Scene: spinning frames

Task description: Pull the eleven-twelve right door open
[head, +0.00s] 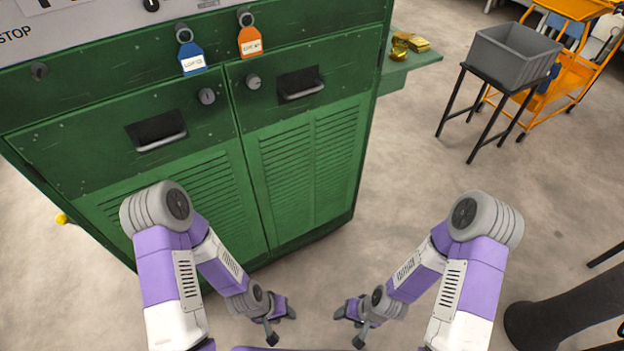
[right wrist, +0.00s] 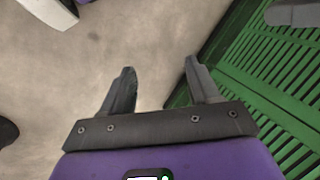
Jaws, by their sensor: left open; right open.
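The green cabinet's right door (head: 310,160) has louvred slats, a recessed bar handle (head: 302,94) and a round lock (head: 253,82). It looks flush and closed beside the left door (head: 175,200), which has its own recessed handle (head: 162,143). I see no clear eleven-twelve label on it. My left gripper (head: 281,326) is open and empty, low in front of the cabinet. My right gripper (head: 348,328) is open and empty, below and apart from the right door. In the right wrist view its fingers (right wrist: 158,82) are spread, with green louvres (right wrist: 270,75) to the right.
A blue tag (head: 191,58) and an orange tag (head: 250,41) hang above the doors. A green side shelf (head: 415,62) holds gold-coloured pieces. A grey bin (head: 515,55) on a black stand and an orange cart (head: 572,75) stand at right.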

